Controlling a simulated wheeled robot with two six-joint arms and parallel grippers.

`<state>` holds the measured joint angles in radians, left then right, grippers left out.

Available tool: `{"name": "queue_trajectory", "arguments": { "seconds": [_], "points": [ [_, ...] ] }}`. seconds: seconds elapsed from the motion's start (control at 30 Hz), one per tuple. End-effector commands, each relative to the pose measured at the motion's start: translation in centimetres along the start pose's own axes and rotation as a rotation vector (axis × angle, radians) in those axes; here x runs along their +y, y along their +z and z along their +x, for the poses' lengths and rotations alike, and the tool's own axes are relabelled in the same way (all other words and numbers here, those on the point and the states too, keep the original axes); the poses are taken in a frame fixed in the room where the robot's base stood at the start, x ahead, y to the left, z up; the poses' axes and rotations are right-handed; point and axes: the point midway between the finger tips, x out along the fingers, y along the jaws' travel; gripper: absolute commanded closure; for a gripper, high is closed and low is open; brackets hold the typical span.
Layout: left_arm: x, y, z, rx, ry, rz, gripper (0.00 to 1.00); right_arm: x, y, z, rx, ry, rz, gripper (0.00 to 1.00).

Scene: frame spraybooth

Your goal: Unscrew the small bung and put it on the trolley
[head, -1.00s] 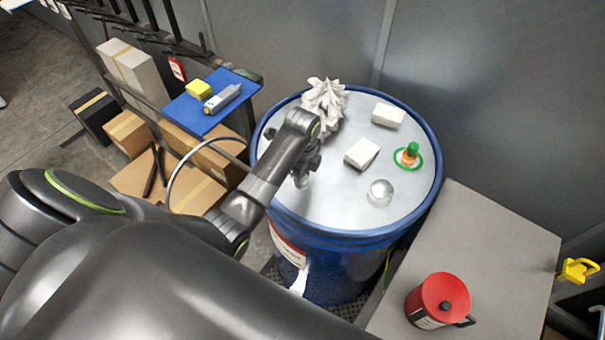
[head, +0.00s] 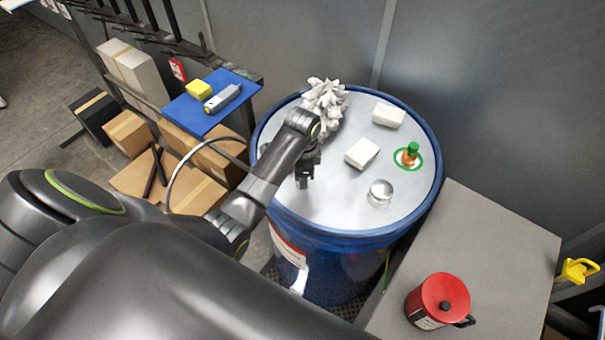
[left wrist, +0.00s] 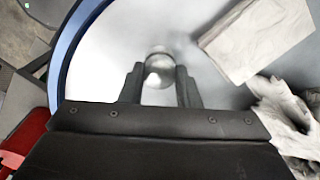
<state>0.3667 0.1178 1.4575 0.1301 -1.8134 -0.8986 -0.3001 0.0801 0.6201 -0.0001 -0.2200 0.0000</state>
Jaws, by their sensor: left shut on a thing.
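The small bung (left wrist: 159,68) is a round, shiny metal piece between the fingertips of my left gripper (left wrist: 160,88) in the left wrist view. My left gripper (head: 304,182) is shut on it and points down at the near left part of the drum lid (head: 335,205). In the head view the gripper hides the bung. I cannot tell whether the bung is clear of its hole. A blue-topped stand (head: 190,118) is left of the drum and a grey-topped surface (head: 500,245) is right of it; I cannot tell which is the trolley. My right gripper is not in view.
On the lid are a crumpled rag (head: 322,97), two white blocks (head: 362,153) (head: 388,115), a larger clear or shiny round piece (head: 381,191) and an orange-green fitting (head: 410,155). A yellow block (head: 199,89) and a grey tool (head: 223,98) occupy the blue top. A red can (head: 438,299) stands on the grey top.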

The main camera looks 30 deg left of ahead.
Motion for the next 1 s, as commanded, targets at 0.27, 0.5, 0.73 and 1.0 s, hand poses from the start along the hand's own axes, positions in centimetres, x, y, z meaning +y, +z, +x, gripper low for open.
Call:
{"name": "queue_trajectory", "arguments": {
  "seconds": [0.27,0.5,0.73,1.0],
  "points": [
    [-0.01,0.03,0.00,-0.001,0.000,-0.079,0.89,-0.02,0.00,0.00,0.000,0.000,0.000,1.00],
    [-0.02,0.03,0.00,-0.001,0.000,-0.113,0.89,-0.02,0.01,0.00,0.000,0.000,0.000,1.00],
    [-0.02,0.04,-0.01,-0.001,0.000,-0.351,0.89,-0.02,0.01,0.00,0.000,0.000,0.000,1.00],
    [-0.03,0.04,-0.02,-0.001,0.000,-0.479,0.89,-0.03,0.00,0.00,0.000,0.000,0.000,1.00]
  ]
}}
